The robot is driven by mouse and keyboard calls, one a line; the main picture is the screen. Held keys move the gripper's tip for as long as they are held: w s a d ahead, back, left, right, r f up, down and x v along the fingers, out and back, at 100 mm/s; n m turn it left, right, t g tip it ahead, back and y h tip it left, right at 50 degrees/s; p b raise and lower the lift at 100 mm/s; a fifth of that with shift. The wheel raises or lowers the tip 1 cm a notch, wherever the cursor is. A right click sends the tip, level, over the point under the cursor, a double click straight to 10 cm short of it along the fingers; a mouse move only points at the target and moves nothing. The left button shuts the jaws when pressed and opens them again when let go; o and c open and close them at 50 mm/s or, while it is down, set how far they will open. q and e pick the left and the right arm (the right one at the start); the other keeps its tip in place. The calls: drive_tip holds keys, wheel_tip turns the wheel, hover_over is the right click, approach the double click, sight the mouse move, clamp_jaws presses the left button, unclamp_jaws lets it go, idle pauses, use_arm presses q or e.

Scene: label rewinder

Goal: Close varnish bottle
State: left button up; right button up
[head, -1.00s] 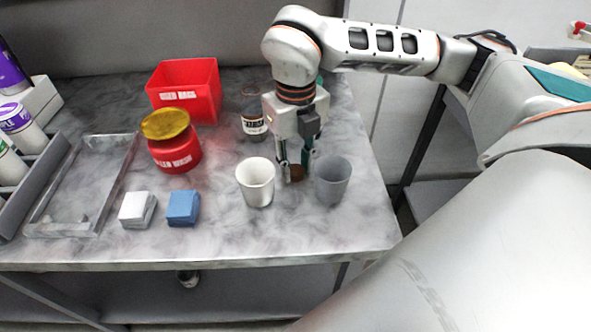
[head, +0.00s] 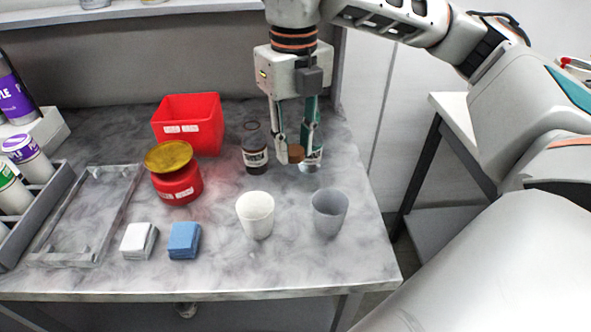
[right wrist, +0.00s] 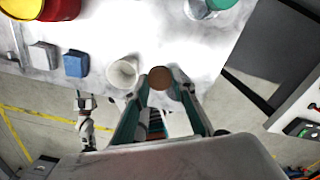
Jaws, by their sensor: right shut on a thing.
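The varnish bottle (head: 255,158), dark with a white label, stands upright at the back of the bench, with its dark round mouth bare. My right gripper (head: 294,152) is shut on a brown round cap (head: 296,154), held in the air just right of the bottle and apart from it. The cap also shows between the fingertips in the right wrist view (right wrist: 160,77); the bottle is not clearly visible there. What looks like my left gripper (right wrist: 85,97) hangs beyond the bench edge, too small to read.
A teal-topped container (head: 311,160) stands behind the right fingers. A white cup (head: 256,216) and grey cup (head: 329,212) stand in front. A red bin (head: 188,124), red tub with yellow lid (head: 176,182), white block (head: 138,242) and blue block (head: 184,241) are to the left.

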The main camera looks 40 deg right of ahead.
sight(295, 150)
wheel_tip(295, 150, up, 6)
drive_tip(key=shift+f+p, duration=0.1)
drive_tip(key=shift+p, duration=0.2)
drive_tip(key=shift+f, duration=0.1)
